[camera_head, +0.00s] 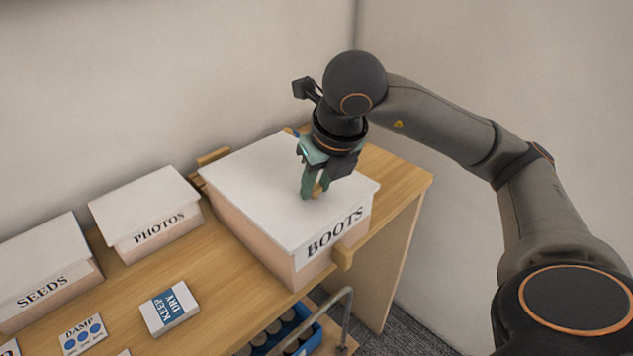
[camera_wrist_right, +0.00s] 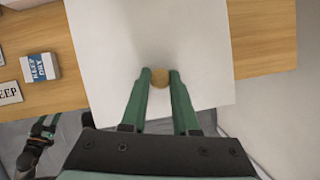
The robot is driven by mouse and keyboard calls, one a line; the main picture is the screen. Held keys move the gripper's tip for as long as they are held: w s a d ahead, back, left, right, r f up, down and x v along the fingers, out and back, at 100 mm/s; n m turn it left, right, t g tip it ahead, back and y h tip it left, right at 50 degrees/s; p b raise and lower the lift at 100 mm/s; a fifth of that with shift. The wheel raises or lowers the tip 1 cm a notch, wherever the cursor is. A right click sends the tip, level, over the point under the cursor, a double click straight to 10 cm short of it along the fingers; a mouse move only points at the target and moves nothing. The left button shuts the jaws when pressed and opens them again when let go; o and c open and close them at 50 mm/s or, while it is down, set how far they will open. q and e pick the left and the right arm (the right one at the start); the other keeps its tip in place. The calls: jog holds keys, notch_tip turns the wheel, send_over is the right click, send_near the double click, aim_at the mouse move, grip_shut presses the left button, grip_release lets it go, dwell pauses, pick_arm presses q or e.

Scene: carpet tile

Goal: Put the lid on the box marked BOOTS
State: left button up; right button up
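The box marked BOOTS (camera_head: 314,262) stands at the right end of the wooden table. Its white lid (camera_head: 262,175) lies over its top; I cannot tell whether it is fully seated. The lid also fills the middle of the right wrist view (camera_wrist_right: 105,60). My right gripper (camera_head: 313,192) is above the lid, its fingers pointing down. In the right wrist view its green fingertips meet both sides of the round wooden knob (camera_wrist_right: 160,79), and they look shut on it. My left gripper (camera_wrist_right: 44,126) shows small at lower left in that view, fingers apart, away from the box.
Lidded boxes marked PHOTOS (camera_head: 150,233) and SEEDS (camera_head: 50,293) stand to the left. A KEEP DRY box (camera_head: 170,307) and a DAMP card (camera_head: 83,335) lie in front. A blue crate (camera_head: 306,340) sits below the table's front edge. Walls close off the back and right.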

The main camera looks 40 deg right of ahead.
jog(key=o, duration=0.5)
jog(key=p+v, duration=0.4)
jog(key=v, duration=0.8)
jog(key=shift+r, duration=0.3)
